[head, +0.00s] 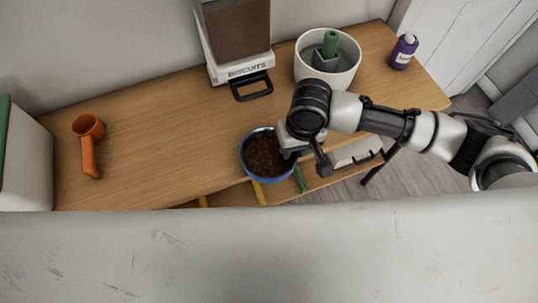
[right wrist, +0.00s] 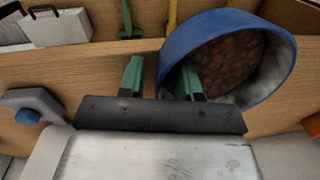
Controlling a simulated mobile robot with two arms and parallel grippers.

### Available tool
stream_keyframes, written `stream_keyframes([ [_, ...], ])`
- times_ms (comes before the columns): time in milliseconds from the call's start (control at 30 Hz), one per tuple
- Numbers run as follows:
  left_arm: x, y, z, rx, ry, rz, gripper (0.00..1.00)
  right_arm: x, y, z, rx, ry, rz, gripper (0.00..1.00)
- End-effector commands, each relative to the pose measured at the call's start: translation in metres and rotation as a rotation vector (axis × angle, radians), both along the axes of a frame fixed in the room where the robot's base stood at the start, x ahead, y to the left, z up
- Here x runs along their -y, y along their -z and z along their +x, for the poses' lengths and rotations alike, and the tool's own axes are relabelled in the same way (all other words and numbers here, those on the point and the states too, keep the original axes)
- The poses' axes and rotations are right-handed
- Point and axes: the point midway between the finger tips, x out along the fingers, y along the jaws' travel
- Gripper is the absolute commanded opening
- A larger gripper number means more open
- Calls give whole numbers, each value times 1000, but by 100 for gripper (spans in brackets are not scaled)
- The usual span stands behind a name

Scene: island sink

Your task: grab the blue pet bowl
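The blue pet bowl (head: 243,165), filled with brown kibble, stands near the front edge of the wooden table. My right gripper (head: 294,170) is at the bowl's right side. In the right wrist view the bowl (right wrist: 268,45) shows at upper right, and the green fingers of the gripper (right wrist: 158,82) are spread apart. One finger is inside the bowl and the other is outside it, with the rim between them. A gap shows between the outer finger and the bowl wall. My left gripper is not in view.
An orange scoop (head: 88,148) lies at left on the table (head: 165,120). A biscuit container (head: 240,70), a white pot (head: 327,77) with a green item, and a purple bottle (head: 403,52) stand along the back. The table's middle left is clear.

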Motion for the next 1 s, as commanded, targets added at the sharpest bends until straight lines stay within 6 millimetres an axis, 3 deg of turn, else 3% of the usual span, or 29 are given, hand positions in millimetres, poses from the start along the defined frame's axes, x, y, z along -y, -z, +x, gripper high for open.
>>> stream_keyframes([
  [200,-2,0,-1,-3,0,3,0,0,1,0,0,-1,1,34],
  [433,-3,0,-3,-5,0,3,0,0,0,0,0,0,1,0],
  [833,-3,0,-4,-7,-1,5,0,0,-1,0,0,-1,1,0],
  [1000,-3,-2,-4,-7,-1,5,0,-1,-12,0,1,-1,3,0],
])
